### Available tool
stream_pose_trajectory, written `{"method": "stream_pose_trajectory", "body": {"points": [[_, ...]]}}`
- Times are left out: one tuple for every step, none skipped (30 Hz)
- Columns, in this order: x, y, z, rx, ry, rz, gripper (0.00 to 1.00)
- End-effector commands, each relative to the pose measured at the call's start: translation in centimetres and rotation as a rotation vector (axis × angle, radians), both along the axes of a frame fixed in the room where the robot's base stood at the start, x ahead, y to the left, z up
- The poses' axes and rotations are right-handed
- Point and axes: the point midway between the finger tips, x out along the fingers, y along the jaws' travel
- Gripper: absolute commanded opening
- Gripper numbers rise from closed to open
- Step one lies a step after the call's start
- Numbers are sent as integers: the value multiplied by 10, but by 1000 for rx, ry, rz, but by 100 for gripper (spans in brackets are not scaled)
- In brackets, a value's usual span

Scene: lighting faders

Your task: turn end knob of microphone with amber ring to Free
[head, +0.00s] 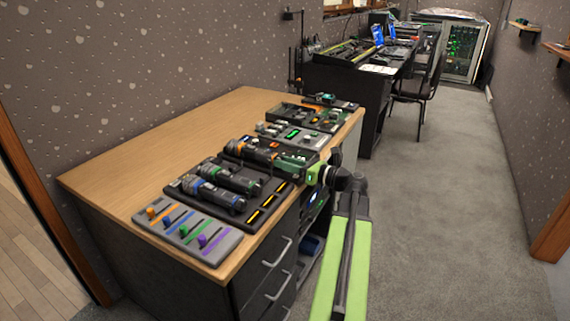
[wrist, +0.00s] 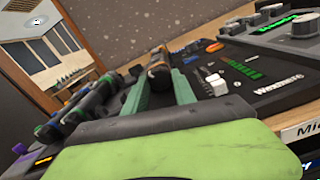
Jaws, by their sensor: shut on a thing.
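The microphone with the amber ring (head: 250,148) lies at the back of a black tray (head: 258,219), beside a green-ringed microphone (head: 230,178) and a blue-ringed one (head: 212,194). My gripper (head: 298,163) reaches in from the right at the amber microphone's near end. In the wrist view, the two green fingers of my gripper (wrist: 160,78) stand on either side of that microphone's end (wrist: 158,68), shut on its end knob. An orange band shows just beyond the fingertips. The knob's markings and the Free position are hidden or too small to read.
A grey panel (head: 187,237) with several coloured faders lies at the desk's front left. A device with a green display (head: 300,136) stands just behind the amber microphone. The wooden desktop (head: 150,155) is clear at the left. Grey carpet lies open at the right.

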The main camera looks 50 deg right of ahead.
Motion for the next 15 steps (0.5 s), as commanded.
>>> {"method": "stream_pose_trajectory", "body": {"points": [[0,0,0,-7,-2,0,0],[0,0,0,-19,-5,0,0],[0,0,0,-49,-12,0,0],[0,0,0,-80,-19,0,0],[0,0,0,-116,-28,0,0],[0,0,0,-169,-41,0,0],[0,0,0,-207,-51,1,0],[0,0,0,-244,-60,1,0],[0,0,0,-289,-71,1,0],[0,0,0,-319,-78,1,0],[0,0,0,-345,-85,1,0],[1,0,0,-371,-91,1,0],[1,0,0,-384,-94,1,0],[1,0,0,-394,-97,1,0],[1,0,0,-400,-98,1,0]]}}
